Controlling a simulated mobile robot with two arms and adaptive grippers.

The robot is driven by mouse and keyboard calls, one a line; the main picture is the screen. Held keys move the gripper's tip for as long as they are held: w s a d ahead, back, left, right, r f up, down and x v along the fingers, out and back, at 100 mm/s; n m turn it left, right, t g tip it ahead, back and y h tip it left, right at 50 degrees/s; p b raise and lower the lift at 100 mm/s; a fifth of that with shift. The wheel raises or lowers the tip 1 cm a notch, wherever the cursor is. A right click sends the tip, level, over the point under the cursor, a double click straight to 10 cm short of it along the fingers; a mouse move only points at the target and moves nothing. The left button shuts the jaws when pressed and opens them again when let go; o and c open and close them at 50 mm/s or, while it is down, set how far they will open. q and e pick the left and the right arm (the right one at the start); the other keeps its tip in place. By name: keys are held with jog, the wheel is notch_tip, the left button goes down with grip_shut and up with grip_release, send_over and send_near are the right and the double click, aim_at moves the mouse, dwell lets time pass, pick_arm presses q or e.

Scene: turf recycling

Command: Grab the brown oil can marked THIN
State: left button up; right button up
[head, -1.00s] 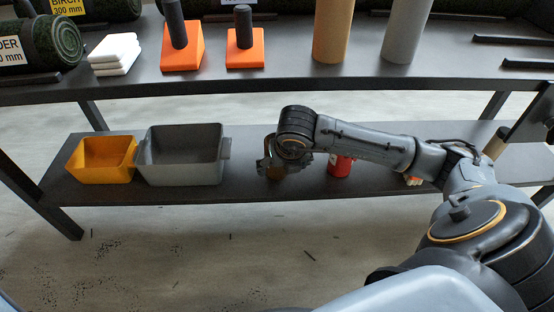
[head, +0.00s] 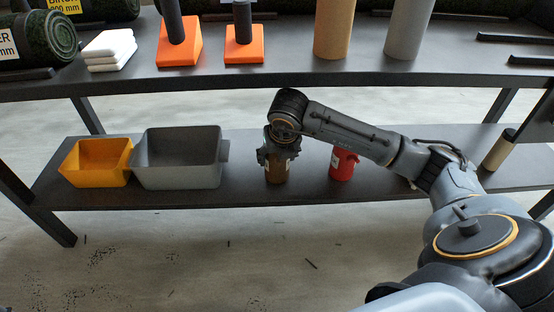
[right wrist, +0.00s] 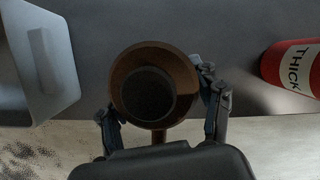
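The brown oil can (head: 277,171) stands on the lower shelf, left of the red can (head: 342,165). The right wrist view looks down on its round brown top and dark cap (right wrist: 149,95). My right gripper (head: 278,152) is at the top of the brown can, from above. In the right wrist view its two fingers (right wrist: 160,108) flank the can; whether they press on it is unclear. The red can's label (right wrist: 300,68) reads THICK. A pale label shows on the brown can, too small to read. My left gripper is in no view.
A yellow bin (head: 97,176) and a grey bin (head: 180,178) sit left on the lower shelf (head: 235,190). A tan cylinder (head: 498,150) is at the right. The upper shelf (head: 290,80) holds orange blocks with handles, white cloths and tubes, overhanging the back.

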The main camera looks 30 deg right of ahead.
jog(key=c, duration=0.7)
jog(key=shift+r, duration=0.1)
